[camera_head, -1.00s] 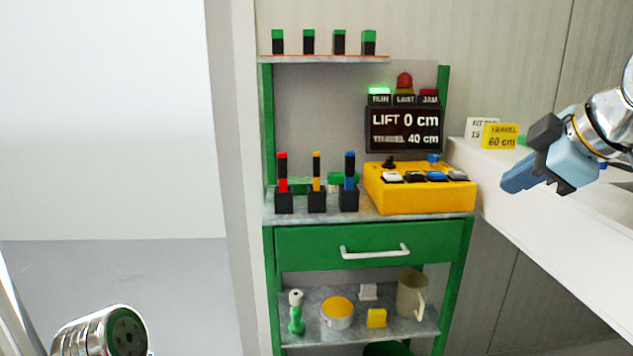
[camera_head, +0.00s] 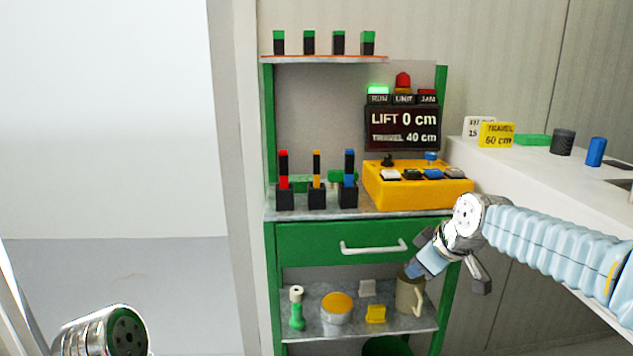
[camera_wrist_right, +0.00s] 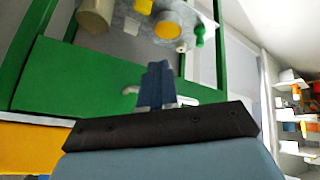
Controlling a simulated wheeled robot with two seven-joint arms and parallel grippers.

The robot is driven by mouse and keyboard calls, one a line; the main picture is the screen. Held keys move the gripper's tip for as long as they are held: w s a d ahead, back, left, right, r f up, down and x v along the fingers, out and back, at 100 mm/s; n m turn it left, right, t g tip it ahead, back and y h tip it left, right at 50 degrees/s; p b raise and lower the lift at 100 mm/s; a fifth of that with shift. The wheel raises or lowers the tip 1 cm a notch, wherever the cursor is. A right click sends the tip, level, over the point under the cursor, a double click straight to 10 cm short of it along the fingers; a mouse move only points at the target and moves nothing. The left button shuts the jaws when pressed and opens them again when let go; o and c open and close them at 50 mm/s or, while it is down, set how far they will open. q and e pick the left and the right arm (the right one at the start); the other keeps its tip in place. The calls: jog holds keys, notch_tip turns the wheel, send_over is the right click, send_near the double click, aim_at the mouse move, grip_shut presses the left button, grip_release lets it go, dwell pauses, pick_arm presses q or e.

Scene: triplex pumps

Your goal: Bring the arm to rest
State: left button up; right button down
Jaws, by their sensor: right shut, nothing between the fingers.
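My right arm reaches in from the right in the head view. My right gripper (camera_head: 420,268) hangs in front of the green cart, just below the right part of the drawer (camera_head: 310,243) and close to the beige mug (camera_head: 404,293). It points down and left. In the right wrist view its fingers (camera_wrist_right: 157,85) are together and empty, with the drawer handle behind them. I cannot tell the exact gap to the drawer or mug. My left arm shows only a round silver link at the bottom left; its gripper is out of view.
The yellow control box (camera_head: 417,187) stands on the cart top beside several black blocks with coloured handles. The screen (camera_head: 403,129) reads lift 0 cm, travel 40 cm. A white counter (camera_head: 500,164) at right carries a dark cylinder (camera_head: 563,142) and a blue one (camera_head: 596,152). Left is open floor.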

jog(key=s+a+f+m+g, duration=0.1)
jog(key=s+a+f+m, duration=0.1)
jog(key=f, duration=0.8)
jog(key=s+a+f+m+g, duration=0.1)
jog(key=s+a+f, duration=0.1)
jog(key=f, duration=0.8)
jog(key=s+a+f+m+g, duration=0.1)
jog(key=s+a+f+m, duration=0.1)
jog(key=f, duration=0.8)
jog(key=s+a+f+m+g, duration=0.1)
jog(key=s+a+f+m, duration=0.1)
jog(key=s+f, duration=0.6)
jog(key=s+a+f+m+g+y, duration=0.1)
jog(key=s+f+m, duration=0.2)
jog(key=s+f, duration=0.5)
jog(key=s, duration=0.5)
jog(key=shift+a+f+m+g, duration=0.15)
jog(key=shift+a+m+g, duration=0.15)
jog(key=shift+a+m, duration=0.1)
